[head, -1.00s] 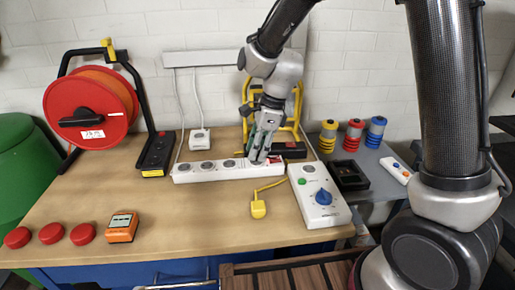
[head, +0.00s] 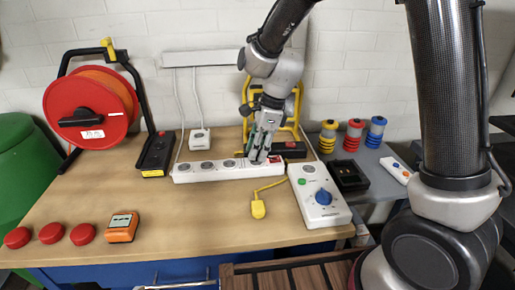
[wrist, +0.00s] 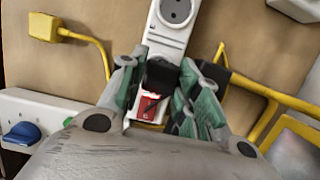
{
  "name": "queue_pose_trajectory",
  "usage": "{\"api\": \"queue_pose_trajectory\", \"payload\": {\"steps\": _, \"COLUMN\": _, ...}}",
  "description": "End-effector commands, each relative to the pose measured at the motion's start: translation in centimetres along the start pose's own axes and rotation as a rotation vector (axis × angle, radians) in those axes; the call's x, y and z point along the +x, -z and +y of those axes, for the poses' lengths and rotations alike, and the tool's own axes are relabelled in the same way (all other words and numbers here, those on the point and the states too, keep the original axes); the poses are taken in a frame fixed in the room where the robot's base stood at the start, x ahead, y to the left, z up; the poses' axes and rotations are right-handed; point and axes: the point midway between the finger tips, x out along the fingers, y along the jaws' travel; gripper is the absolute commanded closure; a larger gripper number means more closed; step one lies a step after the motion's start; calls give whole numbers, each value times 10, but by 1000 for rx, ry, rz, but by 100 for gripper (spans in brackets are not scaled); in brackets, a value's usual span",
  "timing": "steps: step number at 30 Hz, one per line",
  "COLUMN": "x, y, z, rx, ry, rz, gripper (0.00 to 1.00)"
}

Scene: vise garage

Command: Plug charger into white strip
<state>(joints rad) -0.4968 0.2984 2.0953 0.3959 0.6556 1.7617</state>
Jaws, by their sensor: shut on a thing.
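The white strip (head: 205,172) lies across the back middle of the bench, with round sockets and a red switch at its right end. The red switch (wrist: 147,106) also shows in the wrist view, beside a socket (wrist: 176,10) farther along the strip. My gripper (head: 257,158) points down over the strip's right part. Its green-padded fingers are shut on a small black block, seemingly the charger (wrist: 161,75), which sits over the strip between the visible socket and the switch. Its underside is hidden, so I cannot tell whether it is seated in a socket.
A yellow plug (head: 258,208) on a cord lies in front of the strip. A white box with a blue knob (head: 308,183) stands to the right. A black case (head: 290,150) and yellow frame are behind.

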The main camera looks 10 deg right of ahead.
Motion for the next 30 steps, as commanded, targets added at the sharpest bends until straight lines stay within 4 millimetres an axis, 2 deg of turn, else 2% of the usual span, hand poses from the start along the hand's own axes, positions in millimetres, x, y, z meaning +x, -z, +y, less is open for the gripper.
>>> {"api": "queue_pose_trajectory", "payload": {"steps": 24, "x": 12, "y": 3, "z": 0, "rx": 0, "ry": 0, "rz": 0, "gripper": 88}}
{"api": "queue_pose_trajectory", "payload": {"steps": 25, "x": 12, "y": 3, "z": 0, "rx": 0, "ry": 0, "rz": 0, "gripper": 64}}
{"api": "queue_pose_trajectory", "payload": {"steps": 28, "x": 11, "y": 3, "z": 0, "rx": 0, "ry": 0, "rz": 0, "gripper": 46}}
{"api": "queue_pose_trajectory", "payload": {"steps": 30, "x": 11, "y": 3, "z": 0, "rx": 0, "ry": 0, "rz": 0, "gripper": 42}}
